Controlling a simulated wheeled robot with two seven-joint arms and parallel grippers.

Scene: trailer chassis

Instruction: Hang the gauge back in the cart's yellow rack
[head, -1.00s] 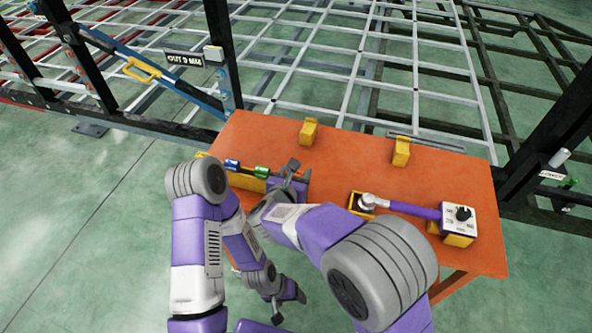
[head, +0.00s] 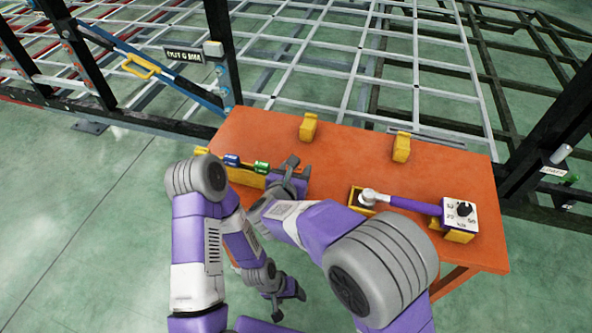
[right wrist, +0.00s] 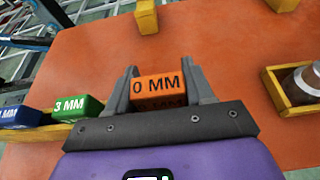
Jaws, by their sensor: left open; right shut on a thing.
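The gauge, a blue bar with a yellow handle (head: 141,69), sits aslant on the chassis at the upper left. Its small display (head: 184,54) is too blurred to read surely. Two yellow rack posts (head: 308,127) and (head: 401,147) stand at the cart's back edge with nothing hanging on them. My right gripper (head: 293,170) is shut on an orange "0 MM" block (right wrist: 160,86) at the cart's left end, in line with the other blocks. Whether the block is lifted is unclear. My left gripper (head: 288,298) is open and empty, low in front of the cart.
The yellow tray (head: 243,177) holds a blue block (head: 231,160) and a green "3 MM" block (head: 262,167). A purple-handled tool (head: 415,206) with a white dial box (head: 459,212) lies across the cart's right. The orange cart top (head: 350,150) is bare in its middle.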

